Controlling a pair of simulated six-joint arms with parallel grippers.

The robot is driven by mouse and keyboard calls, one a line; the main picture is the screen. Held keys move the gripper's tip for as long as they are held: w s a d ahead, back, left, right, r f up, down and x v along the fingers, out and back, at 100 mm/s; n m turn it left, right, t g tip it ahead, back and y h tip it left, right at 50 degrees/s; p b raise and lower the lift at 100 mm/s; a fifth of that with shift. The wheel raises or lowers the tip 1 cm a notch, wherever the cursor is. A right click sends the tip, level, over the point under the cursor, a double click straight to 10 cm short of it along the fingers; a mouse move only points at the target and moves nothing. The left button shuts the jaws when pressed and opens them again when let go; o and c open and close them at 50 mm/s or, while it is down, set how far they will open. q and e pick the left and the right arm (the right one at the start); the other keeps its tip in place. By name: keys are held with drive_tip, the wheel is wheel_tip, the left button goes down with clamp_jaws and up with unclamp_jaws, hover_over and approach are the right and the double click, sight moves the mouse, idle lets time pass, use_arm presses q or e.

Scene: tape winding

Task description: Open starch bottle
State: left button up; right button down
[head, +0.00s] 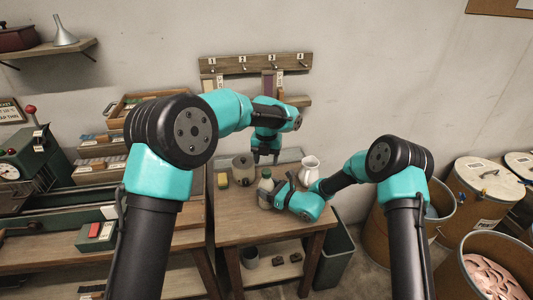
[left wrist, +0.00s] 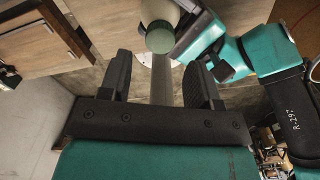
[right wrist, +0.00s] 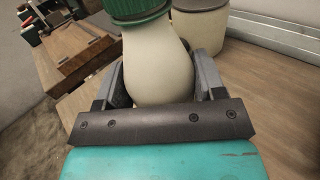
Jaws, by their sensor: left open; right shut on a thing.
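The starch bottle (head: 265,188) is cream with a green cap and stands upright on the small wooden table. My right gripper (head: 279,194) is shut around its body from the right. The right wrist view shows the bottle body (right wrist: 157,68) between the fingers, with the green cap (right wrist: 135,9) above them. My left gripper (head: 265,159) is open and empty, pointing down above the bottle and a little behind it. In the left wrist view the green cap (left wrist: 160,38) is on the bottle, beyond the open fingers and not between them.
The table front (head: 250,232) is clear. A numbered hook rack (head: 255,64) hangs behind.

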sight(266, 171)
use_arm(q)
drive_tip(key=shift+f, duration=2.55)
drive_tip(key=shift+c, duration=0.2)
